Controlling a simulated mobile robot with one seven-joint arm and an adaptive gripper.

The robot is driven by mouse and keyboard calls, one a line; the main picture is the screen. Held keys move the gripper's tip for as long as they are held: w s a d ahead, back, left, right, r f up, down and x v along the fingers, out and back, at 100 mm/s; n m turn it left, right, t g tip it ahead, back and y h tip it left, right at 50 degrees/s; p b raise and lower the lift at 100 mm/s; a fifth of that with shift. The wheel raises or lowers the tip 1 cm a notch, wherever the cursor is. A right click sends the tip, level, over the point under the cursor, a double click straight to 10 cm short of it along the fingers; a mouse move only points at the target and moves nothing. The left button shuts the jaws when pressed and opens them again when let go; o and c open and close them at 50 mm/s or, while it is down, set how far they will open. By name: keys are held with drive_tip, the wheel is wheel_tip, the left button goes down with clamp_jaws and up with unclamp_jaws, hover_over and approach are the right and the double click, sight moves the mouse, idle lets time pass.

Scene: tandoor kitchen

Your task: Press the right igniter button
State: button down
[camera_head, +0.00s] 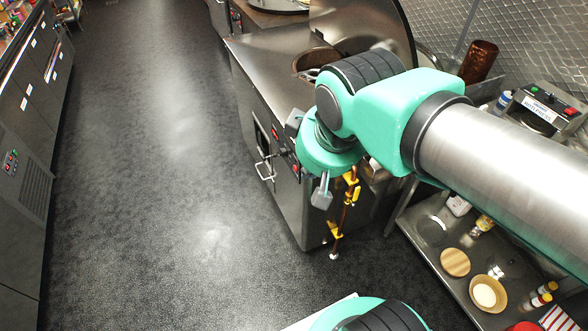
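The steel tandoor cabinet (275,75) stands in the middle of the camera_head view. Its front panel carries a small red control (276,132) and, nearer to me, a second red control (295,168). The nearer one looks like the right igniter button, but it is too small to be sure. My gripper (308,157) hangs in front of the panel's near end, with one grey finger above left and one below. The fingers stand apart and nothing shows between them. My wrist hides part of the panel. I cannot tell whether the gripper touches the panel.
Yellow gas fittings (350,190) stand close to my gripper. A door handle (264,171) juts out from the cabinet. A steel shelf (430,232) with a bowl (488,294) and bottles is at the lower right. The dark floor (150,200) to the left is clear.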

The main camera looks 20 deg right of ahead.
drive_tip(key=w+d+f+n+g+h+p, duration=0.1)
drive_tip(key=w+f+n+h, duration=0.1)
drive_tip(key=w+f+n, duration=0.45)
drive_tip(key=w+d+f+n+g+h, duration=0.1)
drive_tip(key=w+f+n, duration=0.25)
drive_tip(key=w, duration=0.55)
drive_tip(key=w+d+f+n+g+h+p, duration=0.1)
drive_tip(key=w+f+n+h, duration=0.1)
drive_tip(key=w+f+n, duration=0.35)
drive_tip(key=w+f+n+h, duration=0.2)
drive_tip(key=w+f+n, duration=0.7)
drive_tip(key=w+f, duration=0.2)
drive_tip(key=n+h+p, duration=0.1)
drive_tip(key=n, duration=0.7)
approach(295, 168)
drive_tip(key=w+a+f, duration=0.2)
drive_tip(key=a+f, duration=0.4)
drive_tip(key=f, duration=0.2)
drive_tip(key=shift+w+a+r+t, duration=0.1)
drive_tip(key=shift+a+r+t, duration=0.1)
drive_tip(key=shift+t, duration=0.2)
drive_tip(key=shift+d, duration=0.1)
drive_tip(key=d+b, duration=0.1)
drive_tip(key=d, duration=0.7)
drive_tip(key=shift+d, duration=0.3)
